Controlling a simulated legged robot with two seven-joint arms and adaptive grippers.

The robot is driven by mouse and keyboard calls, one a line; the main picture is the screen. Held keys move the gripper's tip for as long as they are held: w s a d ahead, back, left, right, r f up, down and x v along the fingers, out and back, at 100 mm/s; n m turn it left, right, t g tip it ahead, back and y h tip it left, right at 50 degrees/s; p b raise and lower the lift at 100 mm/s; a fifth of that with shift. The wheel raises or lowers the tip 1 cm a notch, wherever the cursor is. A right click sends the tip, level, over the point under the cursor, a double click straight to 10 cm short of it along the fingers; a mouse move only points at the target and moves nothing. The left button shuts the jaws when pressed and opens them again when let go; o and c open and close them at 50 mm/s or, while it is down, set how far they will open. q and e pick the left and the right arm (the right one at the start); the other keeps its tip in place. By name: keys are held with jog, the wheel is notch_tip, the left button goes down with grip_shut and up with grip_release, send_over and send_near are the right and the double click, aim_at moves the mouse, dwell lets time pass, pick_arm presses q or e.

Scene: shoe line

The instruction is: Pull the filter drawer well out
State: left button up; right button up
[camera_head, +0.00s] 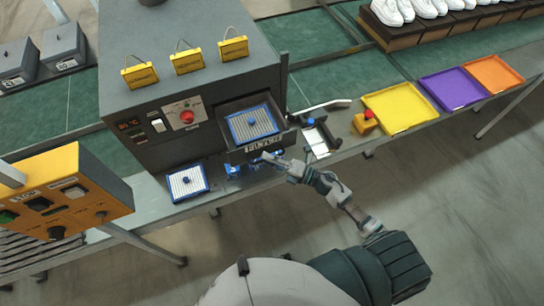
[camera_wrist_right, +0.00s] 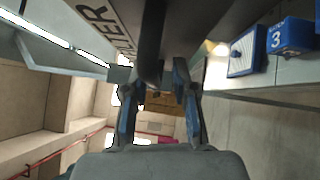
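The filter drawer (camera_head: 284,137) stands out from the front of the dark grey machine, with a blue-framed white filter (camera_head: 252,123) lying in it. My right gripper (camera_head: 270,158) is at the drawer's front, below its lettered face. In the right wrist view, part of that lettering shows on the drawer front (camera_wrist_right: 108,22). The fingers of my right gripper (camera_wrist_right: 155,75) stand on both sides of the dark drawer handle (camera_wrist_right: 151,45) and appear closed on it. My left gripper is not in view.
A second blue-framed filter (camera_head: 187,182) lies left of the drawer on the bench, near small blue parts (camera_head: 233,171). A yellow control box (camera_head: 65,195) stands at the left. Yellow (camera_head: 401,107), purple (camera_head: 453,88) and orange (camera_head: 492,74) trays lie at the right.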

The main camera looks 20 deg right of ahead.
jog(key=shift+w+a+r, duration=0.15)
jog(key=shift+w+a, duration=0.05)
jog(key=v, duration=1.2)
jog(key=shift+a, duration=0.15)
